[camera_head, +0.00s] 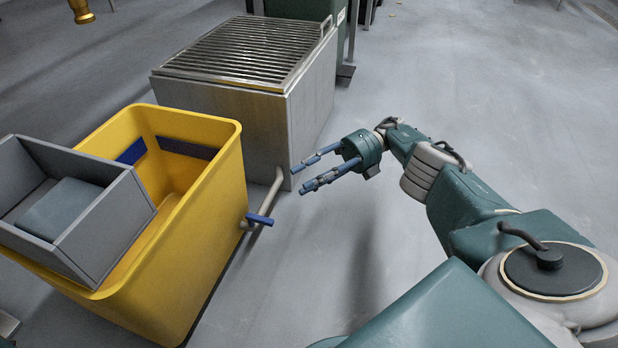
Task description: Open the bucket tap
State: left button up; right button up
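A yellow bucket (205,215) stands at the left of the head view. Its tap has a blue handle (260,219) on the bucket's right side, low down. A grey pipe (274,186) runs from near the tap toward the metal box behind. My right gripper (296,181) is open and empty, with two blue fingers pointing left. It is above and to the right of the tap handle in the picture, apart from it. My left gripper is not in view.
A grey tray (105,228) with a grey block (62,208) in it sits at the bucket's left side. A metal box with a slatted grate (245,52) stands behind the bucket. The floor (490,90) at the right is clear.

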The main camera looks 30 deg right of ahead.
jog(key=shift+c, duration=0.8)
jog(key=shift+a+f, duration=0.1)
jog(key=shift+c, duration=0.2)
jog(key=m+t+h+p, duration=0.6)
jog(key=m+t+p, duration=0.75)
jog(key=m, duration=1.45)
send_near(273, 222)
jog(key=w, duration=0.1)
jog(key=b+x, duration=0.1)
jog(key=x, duration=0.2)
jog(key=b+x, duration=0.2)
jog(key=x, duration=0.1)
jog(key=b+x, duration=0.1)
jog(key=x, duration=0.3)
jog(key=shift+s+a+f+b, duration=0.1)
jog(key=shift+a+f+b, duration=0.15)
jog(key=shift+f+b, duration=0.15)
jog(key=shift+w+a+r, duration=0.2)
jog(key=shift+w+a, duration=0.1)
jog(key=shift+w, duration=0.15)
